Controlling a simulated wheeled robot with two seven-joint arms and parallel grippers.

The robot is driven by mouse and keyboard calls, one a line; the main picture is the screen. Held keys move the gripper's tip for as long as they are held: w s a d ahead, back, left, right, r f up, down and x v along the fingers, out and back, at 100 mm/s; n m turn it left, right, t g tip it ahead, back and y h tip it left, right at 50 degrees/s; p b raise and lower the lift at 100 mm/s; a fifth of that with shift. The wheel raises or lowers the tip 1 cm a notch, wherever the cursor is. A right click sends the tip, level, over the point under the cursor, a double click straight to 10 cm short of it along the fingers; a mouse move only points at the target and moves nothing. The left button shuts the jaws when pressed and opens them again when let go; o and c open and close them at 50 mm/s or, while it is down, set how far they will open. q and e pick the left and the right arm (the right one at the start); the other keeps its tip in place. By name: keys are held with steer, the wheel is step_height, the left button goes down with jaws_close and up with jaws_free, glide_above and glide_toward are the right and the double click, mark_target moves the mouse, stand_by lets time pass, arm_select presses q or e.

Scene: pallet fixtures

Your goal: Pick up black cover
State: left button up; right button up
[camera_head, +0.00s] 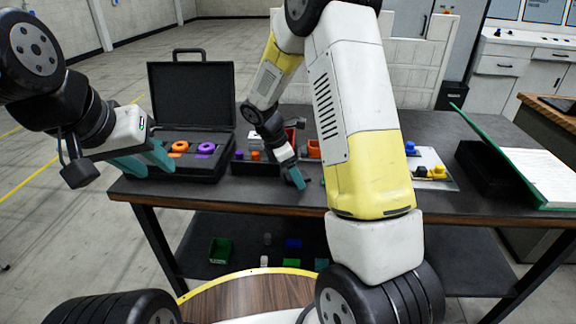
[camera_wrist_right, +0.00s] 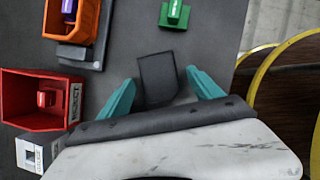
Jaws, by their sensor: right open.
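A dark, flat-sided piece that looks like the black cover (camera_wrist_right: 158,78) lies on the dark table in the right wrist view. It sits between the two teal fingertips of my right gripper (camera_wrist_right: 158,90), which are spread apart, with a visible gap on each side. In the head view the right gripper (camera_head: 293,173) points down just above the table; I cannot make out the cover there. My left gripper (camera_head: 145,160) is open at the table's left side, in front of the open black case (camera_head: 190,98), and holds nothing visible.
The red reject bin (camera_wrist_right: 40,98), an orange bin (camera_wrist_right: 70,30) and a white box (camera_wrist_right: 38,153) stand left of the cover. A green part (camera_wrist_right: 174,14) lies beyond it. A green binder (camera_head: 530,165) and a black box (camera_head: 485,170) occupy the table's right side.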

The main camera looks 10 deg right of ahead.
steer(key=c, duration=1.4)
steer(key=shift+r, duration=0.1)
